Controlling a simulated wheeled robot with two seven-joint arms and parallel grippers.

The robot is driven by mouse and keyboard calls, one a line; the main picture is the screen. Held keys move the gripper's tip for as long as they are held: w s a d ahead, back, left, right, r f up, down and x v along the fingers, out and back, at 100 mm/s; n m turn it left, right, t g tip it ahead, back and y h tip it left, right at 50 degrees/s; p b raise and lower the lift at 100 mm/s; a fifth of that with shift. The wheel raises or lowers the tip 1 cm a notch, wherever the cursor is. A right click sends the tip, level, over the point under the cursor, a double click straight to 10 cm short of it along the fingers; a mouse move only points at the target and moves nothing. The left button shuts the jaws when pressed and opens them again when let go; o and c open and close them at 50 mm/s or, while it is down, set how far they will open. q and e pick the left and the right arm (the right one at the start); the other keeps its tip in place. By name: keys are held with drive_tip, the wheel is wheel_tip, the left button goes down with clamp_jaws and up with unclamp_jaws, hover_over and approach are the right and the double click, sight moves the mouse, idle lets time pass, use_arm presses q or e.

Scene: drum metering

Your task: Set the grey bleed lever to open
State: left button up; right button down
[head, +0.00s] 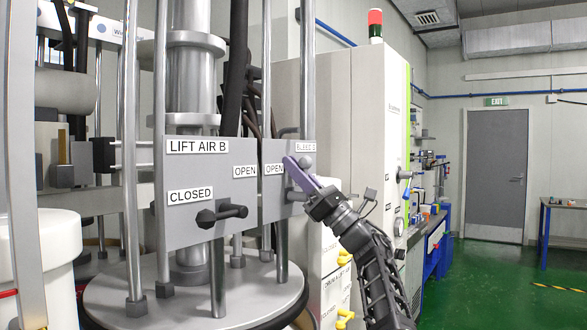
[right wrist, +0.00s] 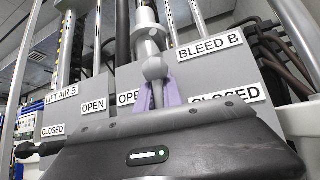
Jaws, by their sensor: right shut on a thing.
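The grey bleed lever (right wrist: 153,62) is on the panel marked BLEED B, and its rounded handle points toward my right gripper. My right gripper (right wrist: 158,95) has its purple fingers closed around the lever's end in the right wrist view. In the head view the right gripper (head: 296,168) reaches up from the lower right to the BLEED B panel (head: 272,205) and covers much of the lever. An OPEN label (head: 274,169) is left of the fingers. A CLOSED label (right wrist: 226,96) shows right of them in the wrist view. My left gripper is out of view.
The LIFT AIR B panel (head: 190,228) is directly left, with a black lever (head: 222,214) sticking out near its CLOSED label (head: 190,194). Upright metal rods (head: 131,150) and dark hoses (head: 236,75) surround the panels. Green floor lies open at the right.

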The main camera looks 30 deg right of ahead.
drive_tip(key=c, duration=1.7)
unclamp_jaws()
drive_tip(key=shift+s+d+r, duration=0.2)
drive_tip(key=shift+r, duration=0.25)
drive_tip(key=shift+o, duration=1)
drive_tip(key=shift+s, duration=0.15)
drive_tip(key=shift+f, duration=0.25)
drive_tip(key=shift+f+b, duration=0.4)
drive_tip(key=shift+b, duration=0.15)
drive_tip(key=b+v, duration=0.6)
drive_tip(key=v, duration=0.1)
drive_tip(key=shift+s+d+r, duration=0.1)
drive_tip(key=shift+d, duration=0.05)
